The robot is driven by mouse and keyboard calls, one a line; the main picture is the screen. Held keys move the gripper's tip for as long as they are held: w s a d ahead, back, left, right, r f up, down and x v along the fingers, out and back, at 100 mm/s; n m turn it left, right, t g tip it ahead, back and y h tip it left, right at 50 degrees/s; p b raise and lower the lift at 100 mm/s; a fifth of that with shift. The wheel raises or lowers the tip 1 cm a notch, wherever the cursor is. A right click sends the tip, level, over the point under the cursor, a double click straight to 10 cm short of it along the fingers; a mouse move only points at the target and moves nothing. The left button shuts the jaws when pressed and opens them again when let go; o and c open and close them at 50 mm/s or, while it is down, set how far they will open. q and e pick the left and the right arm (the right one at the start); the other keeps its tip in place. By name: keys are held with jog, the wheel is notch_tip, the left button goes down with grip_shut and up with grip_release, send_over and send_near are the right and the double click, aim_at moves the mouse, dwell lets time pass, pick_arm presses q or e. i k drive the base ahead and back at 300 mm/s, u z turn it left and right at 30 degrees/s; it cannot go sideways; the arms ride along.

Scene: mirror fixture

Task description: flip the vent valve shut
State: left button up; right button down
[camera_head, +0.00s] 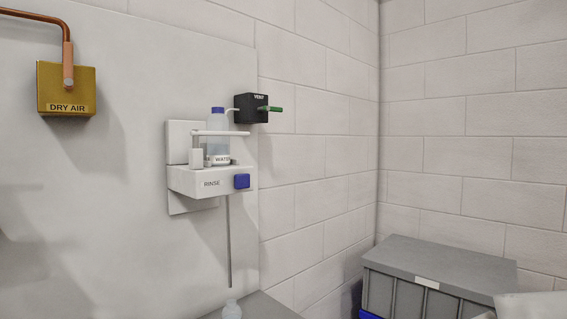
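The vent valve is a black box (251,108) marked VENT, mounted on the block wall right of the rinse unit. Its green lever (270,108) sticks out to the right and lies roughly level. A thin pale tube runs from the left of the box toward the bottle.
The white rinse unit (209,183) has a blue button (242,181), a water bottle (217,122) and a thin rod hanging below. A brass DRY AIR block (66,88) hangs left. A grey lidded crate (440,270) stands low right. The wall right of the lever is clear.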

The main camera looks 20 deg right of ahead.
aim_at(265, 108)
jog(key=z, duration=1)
jog(key=i, duration=0.8)
jog(key=z, duration=0.35)
